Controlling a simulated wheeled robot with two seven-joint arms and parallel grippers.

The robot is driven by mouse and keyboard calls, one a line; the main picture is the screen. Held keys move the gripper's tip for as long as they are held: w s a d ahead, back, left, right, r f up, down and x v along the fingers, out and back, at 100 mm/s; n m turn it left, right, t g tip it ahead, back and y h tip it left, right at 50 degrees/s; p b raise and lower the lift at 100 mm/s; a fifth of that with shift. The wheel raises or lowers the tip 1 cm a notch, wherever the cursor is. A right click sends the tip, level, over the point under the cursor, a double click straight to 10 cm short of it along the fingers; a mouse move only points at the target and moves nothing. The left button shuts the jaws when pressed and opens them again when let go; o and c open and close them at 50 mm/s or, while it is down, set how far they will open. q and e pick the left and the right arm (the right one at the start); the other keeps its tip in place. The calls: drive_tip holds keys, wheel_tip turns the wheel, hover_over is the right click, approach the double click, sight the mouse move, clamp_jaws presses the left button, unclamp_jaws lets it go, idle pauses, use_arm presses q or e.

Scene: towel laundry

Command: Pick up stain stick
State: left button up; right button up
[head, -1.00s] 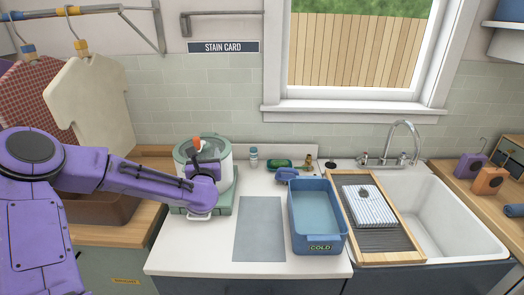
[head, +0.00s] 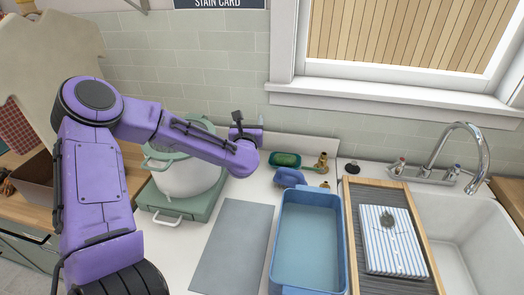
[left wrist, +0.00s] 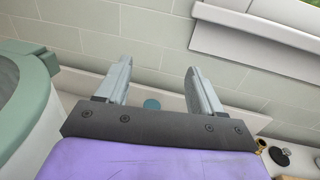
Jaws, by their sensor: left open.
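A small round teal top (left wrist: 152,104) shows between my left gripper's fingers in the left wrist view. It looks like the cap of the small pale stick or bottle at the counter's back, probably the stain stick. Its body is hidden behind the gripper's palm there, and in the head view my left arm covers its place. My left gripper (head: 241,124) is at the back of the counter, near the tiled wall. In the left wrist view its two fingers (left wrist: 158,68) are apart, with nothing clasped. My right gripper is in neither view.
A pot (head: 187,172) on a green base stands left of the gripper. A green dish (head: 286,160), a blue item (head: 289,177) and a brass fitting (head: 322,164) are to the right. A blue basin (head: 277,246) and grey mat (head: 228,250) lie in front.

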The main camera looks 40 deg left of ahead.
use_arm(q)
wheel_tip(320, 180, down, 17)
drive_tip(key=b, duration=1.6)
drive_tip(key=shift+s, duration=0.1)
drive_tip(key=x, duration=0.3)
drive_tip(key=p+x, duration=0.1)
drive_tip(key=x, duration=0.3)
drive_tip(key=p+x, duration=0.1)
drive_tip(key=x, duration=0.2)
drive_tip(key=shift+w+d+r, duration=0.1)
drive_tip(key=shift+w+r, duration=0.15)
drive_tip(key=shift+w, duration=0.2)
drive_tip(key=c, duration=1.1)
